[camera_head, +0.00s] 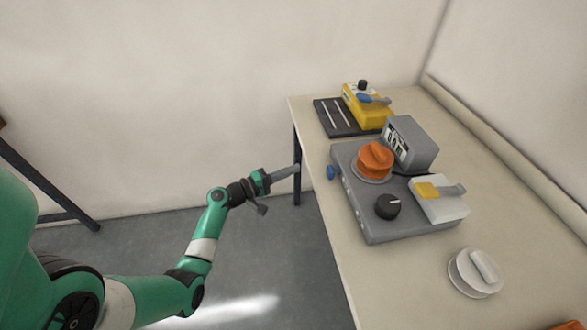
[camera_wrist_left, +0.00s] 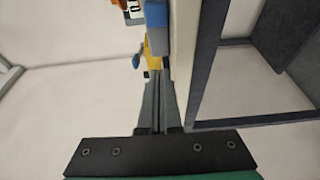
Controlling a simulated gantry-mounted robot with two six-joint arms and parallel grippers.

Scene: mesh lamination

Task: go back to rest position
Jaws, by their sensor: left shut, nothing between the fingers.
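In the left wrist view the closed fingers (camera_wrist_left: 157,100) point up the picture, alongside the table edge (camera_wrist_left: 184,60). My right gripper does not show in either view.
On the table (camera_head: 325,215) stand a grey machine (camera_head: 365,218) with an orange knob part (camera_head: 375,158), a yellow device (camera_head: 352,104) by a dark slotted plate (camera_head: 335,118), and a white round piece (camera_head: 465,275).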

